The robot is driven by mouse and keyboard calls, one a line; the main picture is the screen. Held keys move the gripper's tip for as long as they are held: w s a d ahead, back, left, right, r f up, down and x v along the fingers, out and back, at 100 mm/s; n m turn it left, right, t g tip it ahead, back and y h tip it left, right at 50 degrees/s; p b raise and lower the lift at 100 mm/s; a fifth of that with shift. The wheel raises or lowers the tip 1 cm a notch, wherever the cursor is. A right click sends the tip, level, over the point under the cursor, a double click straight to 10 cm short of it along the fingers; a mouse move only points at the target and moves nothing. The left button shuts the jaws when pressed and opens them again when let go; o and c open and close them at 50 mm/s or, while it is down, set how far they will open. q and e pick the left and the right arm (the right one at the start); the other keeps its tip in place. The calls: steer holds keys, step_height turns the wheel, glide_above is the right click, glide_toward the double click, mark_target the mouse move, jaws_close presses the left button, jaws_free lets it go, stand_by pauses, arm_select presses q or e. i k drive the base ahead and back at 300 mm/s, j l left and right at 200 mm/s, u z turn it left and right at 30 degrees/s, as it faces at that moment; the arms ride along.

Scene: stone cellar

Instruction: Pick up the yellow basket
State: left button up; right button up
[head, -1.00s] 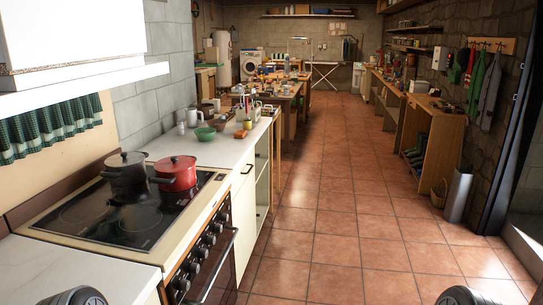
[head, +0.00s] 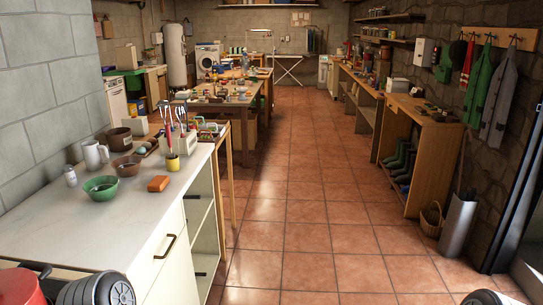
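A yellowish wicker basket (head: 431,221) with a raised handle stands on the tiled floor at the right. It is beside the wooden shelf unit and close to a tall grey bin. It looks upright; its inside is too small to make out. Only dark rounded parts of my own arms show at the bottom left and bottom right corners. Neither gripper shows, so nothing is seen in or near them.
The tall grey bin (head: 458,226) stands just right of the basket. The wooden shelf unit (head: 433,160) with boots rises behind it. A white-topped counter (head: 125,220) runs along the left, with a red pot (head: 22,286) near me. The tiled floor between is clear.

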mark_target(192, 127)
steer(key=i+u, duration=0.25)
steer(key=i, duration=0.2)
steer(key=i+l+u, duration=0.25)
steer(key=i, duration=0.2)
steer(key=i+l+u, duration=0.25)
steer(key=i, duration=0.2)
steer(key=i+l+u, duration=0.25)
steer(key=i, duration=0.2)
steer(key=i+l, duration=0.7)
steer(key=i+l+u, duration=0.1)
steer(key=i+l, duration=0.55)
steer(key=l, duration=0.15)
steer(key=i+l, duration=1.35)
steer(key=l, duration=0.25)
steer(key=j+u, duration=0.05)
